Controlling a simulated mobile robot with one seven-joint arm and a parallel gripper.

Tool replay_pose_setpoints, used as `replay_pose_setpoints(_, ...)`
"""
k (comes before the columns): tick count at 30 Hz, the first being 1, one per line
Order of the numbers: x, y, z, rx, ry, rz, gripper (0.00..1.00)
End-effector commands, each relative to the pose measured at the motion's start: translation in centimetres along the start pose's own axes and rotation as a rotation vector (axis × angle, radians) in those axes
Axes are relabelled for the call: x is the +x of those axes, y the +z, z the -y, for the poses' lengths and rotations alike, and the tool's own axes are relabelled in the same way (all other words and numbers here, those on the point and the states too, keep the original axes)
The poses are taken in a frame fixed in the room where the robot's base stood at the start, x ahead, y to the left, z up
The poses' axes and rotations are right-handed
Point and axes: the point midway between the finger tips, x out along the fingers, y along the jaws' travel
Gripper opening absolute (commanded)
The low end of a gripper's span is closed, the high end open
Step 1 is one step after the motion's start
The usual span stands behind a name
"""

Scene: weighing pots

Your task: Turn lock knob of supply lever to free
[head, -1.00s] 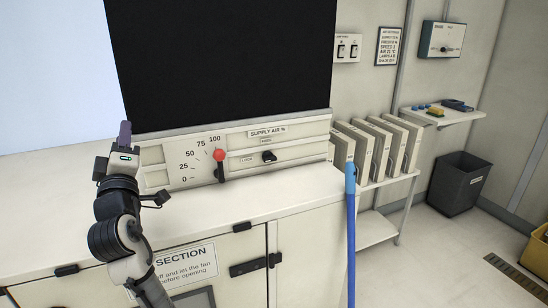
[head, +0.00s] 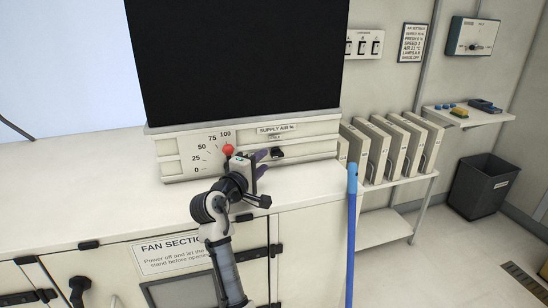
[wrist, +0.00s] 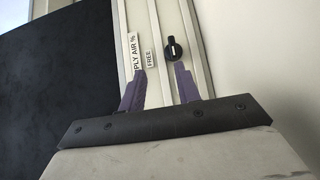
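The black lock knob (head: 277,152) sits on the supply air panel (head: 310,146), below the SUPPLY AIR % label (head: 277,129). In the wrist view the knob (wrist: 173,49) shows a white mark, near the FREE label (wrist: 151,59). The supply lever's red ball (head: 228,149) stands near the 100 end of its scale; my arm hides its lower part. My gripper (head: 262,163) is just left of the knob. In the wrist view its purple fingers (wrist: 160,80) are apart with nothing between them, and the knob lies beyond the tips.
A large black screen (head: 238,65) rises above the panel. The white worktop (head: 90,190) is clear to the left. A blue pole (head: 351,230) stands at the cabinet's right end, with several binder-like cases (head: 390,142) behind it.

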Motion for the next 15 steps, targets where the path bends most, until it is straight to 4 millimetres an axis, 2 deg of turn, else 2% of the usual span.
replay_pose_setpoints(3,0.0,0.0,2.8,-0.004,-0.004,0.0,0.33)
replay_pose_setpoints(5,1.7,0.1,1.9,-0.001,0.001,0.003,0.33)
replay_pose_setpoints(9,4.4,0.0,2.0,-0.001,0.0,0.002,0.33)
replay_pose_setpoints(15,6.8,0.0,2.1,0.001,0.001,0.0,0.33)
